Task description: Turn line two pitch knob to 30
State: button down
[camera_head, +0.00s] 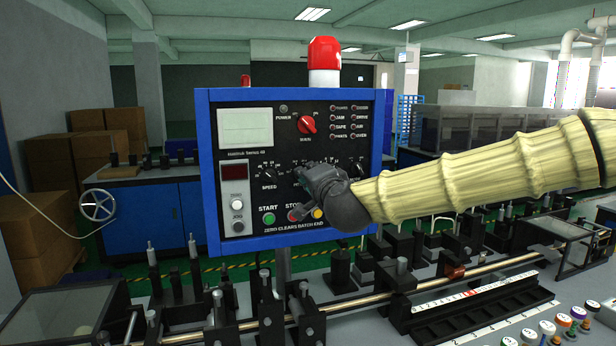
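A blue-framed control panel (213,190) stands upright in the middle of the head camera view. My arm, in a pale yellow sleeve, reaches in from the right. My gripper (306,180) is in front of the panel's middle right, close to its face. Its fingers are dark against the black panel, so I cannot tell whether they are open or shut, or touching a knob. Part of the knob row shows: a speed knob (268,173) left of my gripper and another knob (358,168) to its right. The line two pitch knob cannot be made out; my gripper hides part of the row.
A red rotary switch (307,125) sits above my gripper. A green start button (268,218), a red button (295,214) and a yellow button (317,213) are just below. A machine bed with metal rods (350,303) and posts spans the foreground.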

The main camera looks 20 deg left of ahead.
jog(key=c, duration=1.5)
grip_release()
jog(key=v, duration=1.2)
jog(key=shift+d, duration=0.1)
